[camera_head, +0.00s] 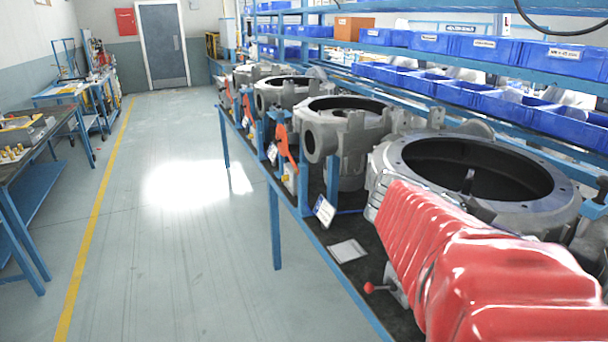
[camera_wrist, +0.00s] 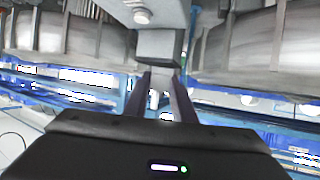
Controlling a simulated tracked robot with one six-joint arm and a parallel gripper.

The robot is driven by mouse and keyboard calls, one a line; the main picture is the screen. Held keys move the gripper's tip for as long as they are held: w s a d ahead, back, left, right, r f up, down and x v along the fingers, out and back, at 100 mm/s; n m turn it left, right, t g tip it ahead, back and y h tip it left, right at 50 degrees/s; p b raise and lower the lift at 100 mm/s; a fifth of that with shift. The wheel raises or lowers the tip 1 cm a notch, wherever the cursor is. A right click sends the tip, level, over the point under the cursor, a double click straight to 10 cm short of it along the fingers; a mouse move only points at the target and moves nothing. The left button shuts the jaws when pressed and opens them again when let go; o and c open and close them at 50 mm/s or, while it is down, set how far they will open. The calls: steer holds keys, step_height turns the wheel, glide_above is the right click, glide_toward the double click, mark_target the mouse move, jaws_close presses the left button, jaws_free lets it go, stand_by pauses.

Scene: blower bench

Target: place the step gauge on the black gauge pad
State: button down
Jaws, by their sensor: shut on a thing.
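In the wrist view, my gripper (camera_wrist: 162,76) has its two dark fingers closed on a small grey block (camera_wrist: 158,47), which looks like the step gauge. A wider grey piece with a bolt head shows directly above the block in the picture, and I cannot tell whether it is part of the gauge or lies behind it. In the head view I cannot make out my gripper or the gauge. I cannot pick out the black gauge pad in either view; the bench top (camera_head: 380,272) is dark.
Large grey blower housings (camera_head: 477,170) stand in a row along the right bench. A pale flat square (camera_head: 347,251) and a tilted white card (camera_head: 324,211) are at its front edge. Blue bins (camera_head: 570,126) fill the shelves behind. The floor (camera_head: 190,260) left of the bench is clear.

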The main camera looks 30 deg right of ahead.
steer(key=shift+s+d, duration=0.5)
steer(key=shift+d, duration=0.5)
steer(key=shift+s+d, duration=0.55)
steer(key=shift+d, duration=0.45)
steer(key=shift+s+d, duration=0.5)
steer(key=shift+d, duration=0.5)
steer(key=shift+d, duration=0.1)
steer(key=shift+s+d, duration=0.4)
steer(key=shift+d, duration=0.15)
steer(key=shift+x, duration=1.1)
steer(key=shift+w+f, duration=0.1)
steer(key=shift+f, duration=0.25)
steer(key=c, duration=1.5)
jaws_free()
steer(key=shift+f, duration=0.1)
